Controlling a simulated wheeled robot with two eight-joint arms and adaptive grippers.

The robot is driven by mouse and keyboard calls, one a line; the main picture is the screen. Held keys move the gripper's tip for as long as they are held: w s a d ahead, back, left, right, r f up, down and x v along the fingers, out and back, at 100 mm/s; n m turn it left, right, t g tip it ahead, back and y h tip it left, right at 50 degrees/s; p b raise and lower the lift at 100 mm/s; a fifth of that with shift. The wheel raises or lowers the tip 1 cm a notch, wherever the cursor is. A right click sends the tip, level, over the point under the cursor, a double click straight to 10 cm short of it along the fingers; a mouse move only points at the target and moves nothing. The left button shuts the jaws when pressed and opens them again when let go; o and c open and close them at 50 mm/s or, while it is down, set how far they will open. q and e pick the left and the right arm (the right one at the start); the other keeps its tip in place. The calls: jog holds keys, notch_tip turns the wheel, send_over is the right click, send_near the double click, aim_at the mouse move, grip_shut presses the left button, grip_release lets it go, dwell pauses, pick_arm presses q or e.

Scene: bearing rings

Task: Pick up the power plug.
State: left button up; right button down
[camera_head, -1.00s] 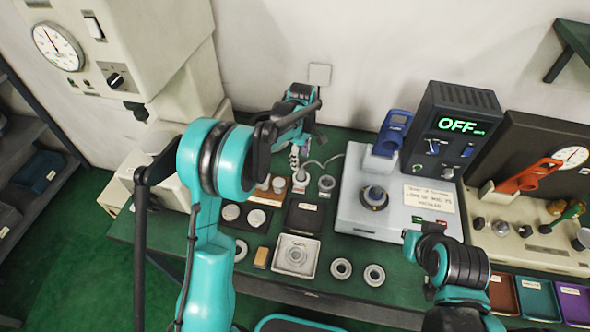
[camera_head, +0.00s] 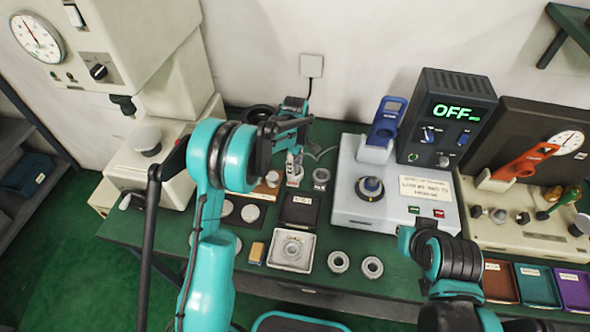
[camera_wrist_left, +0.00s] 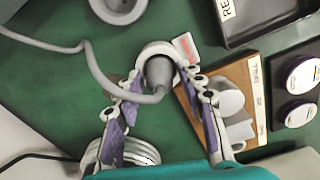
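The power plug (camera_wrist_left: 158,72) is grey with a grey cable. In the left wrist view it stands in a pale round collar beside a small red-and-white label. My left gripper (camera_wrist_left: 158,84) has its two purple-padded fingers on either side of the plug, apart from each other. Whether the fingertips touch it is hard to tell. In the head view my left gripper (camera_head: 294,152) is over the green bench, and the plug is mostly hidden there.
A grey cup-like part (camera_head: 321,178) stands just right of the plug. A wooden block (camera_wrist_left: 222,105) with pale cylinders is close to the right finger. A grey device (camera_head: 400,215) and an "OFF" display box (camera_head: 450,115) stand further right. A wall plate (camera_head: 312,65) is behind.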

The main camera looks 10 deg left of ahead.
pick_arm(q)
grip_shut()
